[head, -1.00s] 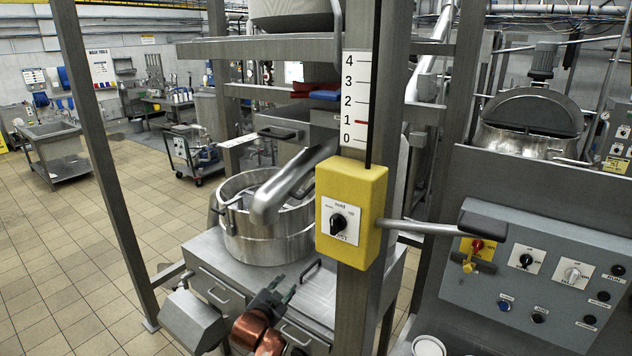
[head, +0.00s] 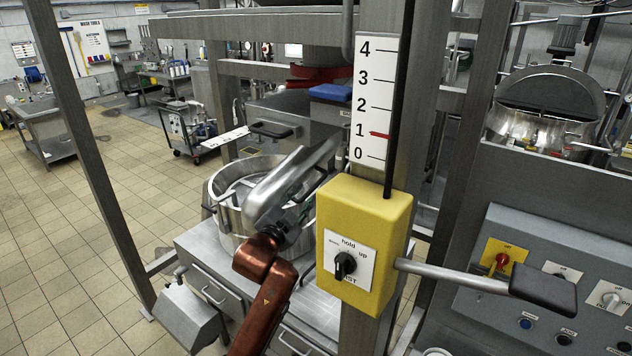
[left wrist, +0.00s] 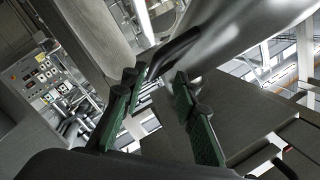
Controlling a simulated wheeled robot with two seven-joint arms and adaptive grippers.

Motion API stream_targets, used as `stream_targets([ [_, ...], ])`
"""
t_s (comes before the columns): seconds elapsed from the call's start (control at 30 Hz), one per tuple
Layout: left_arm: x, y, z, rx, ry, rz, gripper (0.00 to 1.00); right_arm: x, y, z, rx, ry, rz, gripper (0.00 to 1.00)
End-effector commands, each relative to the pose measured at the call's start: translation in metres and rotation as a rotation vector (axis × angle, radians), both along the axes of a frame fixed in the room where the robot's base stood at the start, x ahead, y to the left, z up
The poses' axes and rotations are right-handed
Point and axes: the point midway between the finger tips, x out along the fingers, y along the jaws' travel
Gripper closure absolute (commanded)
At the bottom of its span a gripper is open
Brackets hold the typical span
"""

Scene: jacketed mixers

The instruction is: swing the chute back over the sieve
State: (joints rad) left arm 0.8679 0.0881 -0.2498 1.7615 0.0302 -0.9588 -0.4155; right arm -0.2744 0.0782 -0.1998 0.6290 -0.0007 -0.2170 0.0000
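The chute (head: 272,193) is a bent grey metal duct. It slopes down to the left, and its lower end hangs over the right part of the round steel sieve (head: 229,230), hiding some of its rim. My left gripper (head: 303,203) is just in front of the chute, on its right side. In the left wrist view my left gripper (left wrist: 158,80) has its green-padded fingers apart with nothing between them. A dark curved handle (left wrist: 178,50) lies just beyond the fingertips, beside the chute's smooth grey side (left wrist: 235,35). My right gripper is not in view.
A yellow control box (head: 372,220) on a post, with a grey lever (head: 450,277), stands close right of my left arm. A steel cabinet (head: 205,262) supports the sieve. A control panel (head: 560,262) is at right. Open tiled floor lies left.

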Motion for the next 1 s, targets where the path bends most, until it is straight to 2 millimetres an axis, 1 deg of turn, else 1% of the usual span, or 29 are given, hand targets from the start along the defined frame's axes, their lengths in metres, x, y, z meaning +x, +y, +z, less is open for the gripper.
stream_targets([
  [0.03, 0.006, -0.008, 0.001, 0.0, 0.002, -0.006, 0.73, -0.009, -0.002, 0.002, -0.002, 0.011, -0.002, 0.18],
  [0.13, 0.023, -0.021, 0.0, -0.001, 0.004, -0.016, 0.73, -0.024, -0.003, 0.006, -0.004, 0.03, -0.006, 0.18],
  [0.2, 0.034, -0.028, 0.0, -0.001, 0.005, -0.019, 0.73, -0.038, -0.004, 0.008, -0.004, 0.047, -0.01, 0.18],
  [0.3, 0.049, -0.034, -0.003, 0.0, 0.007, -0.019, 0.73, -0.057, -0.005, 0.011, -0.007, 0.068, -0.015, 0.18],
  [0.37, 0.055, -0.036, -0.002, 0.0, 0.006, -0.019, 0.73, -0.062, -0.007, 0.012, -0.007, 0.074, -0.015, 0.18],
  [0.47, 0.063, -0.038, -0.003, -0.001, 0.006, -0.018, 0.73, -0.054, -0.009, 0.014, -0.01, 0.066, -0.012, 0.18],
  [0.6, 0.068, -0.039, -0.004, 0.0, 0.005, -0.017, 0.73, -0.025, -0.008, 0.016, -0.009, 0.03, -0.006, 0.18],
  [0.7, 0.068, -0.039, -0.004, 0.0, 0.005, -0.016, 0.73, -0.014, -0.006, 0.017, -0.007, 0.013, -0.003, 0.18],
  [0.87, 0.068, -0.038, -0.004, 0.0, 0.005, -0.016, 0.73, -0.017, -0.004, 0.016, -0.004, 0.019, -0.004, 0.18],
  [1.0, 0.068, -0.038, -0.004, 0.0, 0.005, -0.015, 0.82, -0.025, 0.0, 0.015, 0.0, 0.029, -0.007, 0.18],
])
